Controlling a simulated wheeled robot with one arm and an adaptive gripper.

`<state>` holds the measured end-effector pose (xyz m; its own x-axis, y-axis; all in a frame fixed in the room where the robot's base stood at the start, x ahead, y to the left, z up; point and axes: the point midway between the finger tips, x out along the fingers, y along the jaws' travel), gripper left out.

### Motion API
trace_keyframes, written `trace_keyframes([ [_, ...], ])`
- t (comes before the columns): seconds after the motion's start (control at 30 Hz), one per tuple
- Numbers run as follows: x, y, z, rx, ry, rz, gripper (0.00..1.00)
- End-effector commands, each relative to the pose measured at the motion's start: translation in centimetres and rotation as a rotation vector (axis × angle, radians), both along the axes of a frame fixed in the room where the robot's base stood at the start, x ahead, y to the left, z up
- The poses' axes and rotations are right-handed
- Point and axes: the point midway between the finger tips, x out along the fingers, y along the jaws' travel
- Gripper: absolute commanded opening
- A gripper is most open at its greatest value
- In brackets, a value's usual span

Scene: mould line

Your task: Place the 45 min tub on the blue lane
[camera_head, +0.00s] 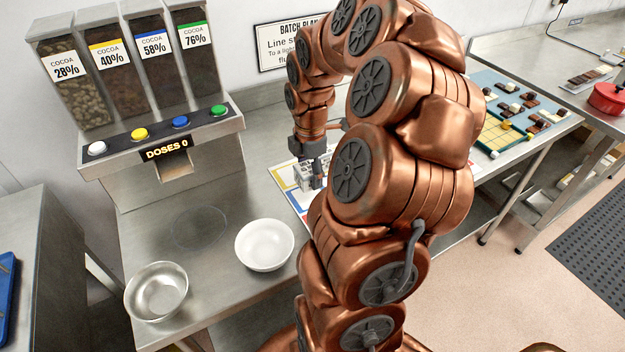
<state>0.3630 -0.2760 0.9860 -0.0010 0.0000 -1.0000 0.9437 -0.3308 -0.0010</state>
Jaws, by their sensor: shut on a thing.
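My gripper (310,178) points down over a white board with coloured lane outlines (281,181), at the back middle of the steel table. It is shut on a small pale tub (303,179), low over the board or on it; I cannot tell which. The tub's label is too small to read, so I cannot tell whether it is the 45 min one.
A cocoa dispenser (160,150) with several coloured buttons stands at the back left. A white bowl (264,245) and a steel bowl (157,291) stand at the front. On the right are a chocolate board (518,105) and a red pot (607,98).

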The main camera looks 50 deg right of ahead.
Motion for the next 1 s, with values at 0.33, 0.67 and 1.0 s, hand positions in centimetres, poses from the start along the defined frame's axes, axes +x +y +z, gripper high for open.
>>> trace_keyframes([
  [0.33,0.0,0.1,-3.2,0.003,0.002,0.001,0.21],
  [0.67,0.1,0.1,-4.4,0.0,-0.002,0.002,0.21],
  [1.0,0.1,0.1,-4.7,0.0,-0.002,0.002,0.75],
])
